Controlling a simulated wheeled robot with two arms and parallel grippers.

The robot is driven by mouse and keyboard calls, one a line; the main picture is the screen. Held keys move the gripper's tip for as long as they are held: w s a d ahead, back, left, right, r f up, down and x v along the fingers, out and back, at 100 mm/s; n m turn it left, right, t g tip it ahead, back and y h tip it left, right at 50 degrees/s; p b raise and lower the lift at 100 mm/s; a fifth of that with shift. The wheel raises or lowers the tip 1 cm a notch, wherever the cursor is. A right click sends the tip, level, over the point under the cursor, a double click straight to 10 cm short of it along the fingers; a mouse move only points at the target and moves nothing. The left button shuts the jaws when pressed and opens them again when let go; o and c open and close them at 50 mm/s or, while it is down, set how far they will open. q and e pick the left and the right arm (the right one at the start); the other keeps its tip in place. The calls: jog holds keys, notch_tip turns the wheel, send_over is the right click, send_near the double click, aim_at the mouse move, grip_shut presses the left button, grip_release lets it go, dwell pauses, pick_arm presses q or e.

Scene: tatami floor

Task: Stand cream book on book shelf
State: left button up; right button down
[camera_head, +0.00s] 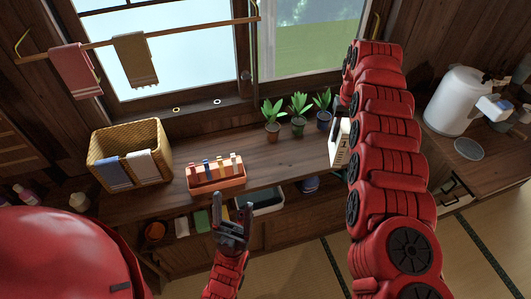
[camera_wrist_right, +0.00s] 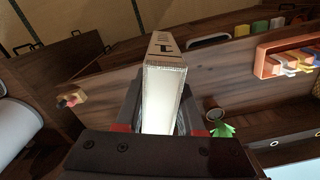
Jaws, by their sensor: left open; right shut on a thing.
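My right gripper (camera_wrist_right: 162,112) is shut on the cream book (camera_wrist_right: 167,85), which has a dark mark on its end. I cannot tell if the book touches the counter. My left gripper (camera_head: 234,215) is open and empty in front of the counter. No separate book shelf is clearly seen; lower shelving shows under the counter.
Several potted plants (camera_head: 298,113) stand at the back of the counter. An orange box (camera_head: 217,185) with colored items and a wicker basket (camera_head: 130,165) stand left. A grey-rimmed bin (camera_head: 262,203) sits below. A white appliance (camera_head: 452,100) stands right. The counter between box and plants is clear.

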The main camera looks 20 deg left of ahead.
jog(key=s+a+f+n, duration=0.1)
jog(key=s+a+f, duration=0.1)
jog(key=a, duration=0.6)
jog(key=shift+f+n, duration=0.3)
jog(key=shift+f, duration=0.35)
jog(key=shift+s+a+f+p, duration=0.1)
jog(key=shift+s+a+p, duration=0.1)
jog(key=shift+a+p, duration=0.15)
jog(key=shift+s+a, duration=0.15)
jog(key=shift+a, duration=0.3)
jog(key=shift+s+a+f, duration=0.1)
jog(key=shift+a+f, duration=0.15)
jog(key=shift+a, duration=0.1)
